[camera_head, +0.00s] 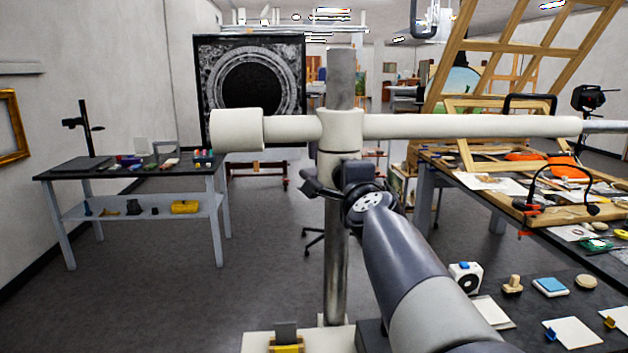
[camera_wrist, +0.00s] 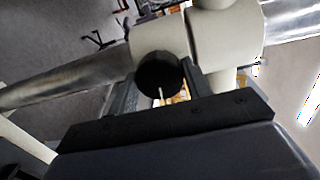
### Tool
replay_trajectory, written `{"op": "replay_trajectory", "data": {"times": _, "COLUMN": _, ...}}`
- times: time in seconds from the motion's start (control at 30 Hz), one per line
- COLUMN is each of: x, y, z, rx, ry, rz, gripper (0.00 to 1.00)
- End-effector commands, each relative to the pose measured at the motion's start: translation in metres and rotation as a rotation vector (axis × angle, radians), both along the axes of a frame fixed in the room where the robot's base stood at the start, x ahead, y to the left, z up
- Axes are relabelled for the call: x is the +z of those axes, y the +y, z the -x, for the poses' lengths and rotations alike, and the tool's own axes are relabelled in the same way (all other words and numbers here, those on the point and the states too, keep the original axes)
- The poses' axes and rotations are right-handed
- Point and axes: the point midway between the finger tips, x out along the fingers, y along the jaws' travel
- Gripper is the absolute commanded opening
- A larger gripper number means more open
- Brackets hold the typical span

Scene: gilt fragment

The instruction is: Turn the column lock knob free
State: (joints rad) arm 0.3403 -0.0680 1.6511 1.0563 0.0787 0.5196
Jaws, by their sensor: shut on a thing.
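The column lock knob (camera_wrist: 157,70) is a dark round knob with a white line on its face. It sits on the pale collar of the upright metal column, in the middle of the wrist view. My gripper (camera_head: 345,186) is at the collar in the head view, shut on the knob. There its own dark parts hide most of the knob. The metal column (camera_head: 336,260) stands upright, and a pale horizontal arm (camera_head: 430,126) crosses it above my gripper.
A cluttered worktable (camera_head: 470,215) stands at the right. A low side table (camera_head: 130,170) with small items is at the left. A framed dark round relief (camera_head: 250,90) stands behind the column. The floor between the left table and the column is clear.

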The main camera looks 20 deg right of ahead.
Motion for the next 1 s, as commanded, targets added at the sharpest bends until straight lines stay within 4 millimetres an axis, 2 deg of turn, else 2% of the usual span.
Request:
{"op": "replay_trajectory", "data": {"times": 0.3, "x": -0.0017, "y": 0.0006, "z": -0.0003, "rx": 0.002, "ry": 0.033, "rz": 0.104, "gripper": 0.24}}
{"op": "replay_trajectory", "data": {"times": 0.8, "x": -0.0021, "y": 0.0005, "z": -0.0002, "rx": 0.001, "ry": 0.038, "rz": 0.119, "gripper": 0.24}}
{"op": "replay_trajectory", "data": {"times": 0.83, "x": -0.0021, "y": 0.0005, "z": -0.0002, "rx": 0.001, "ry": 0.038, "rz": 0.119, "gripper": 0.47}}
{"op": "replay_trajectory", "data": {"times": 1.0, "x": -0.0016, "y": 0.0004, "z": -0.0002, "rx": 0.001, "ry": 0.037, "rz": 0.119, "gripper": 0.61}}
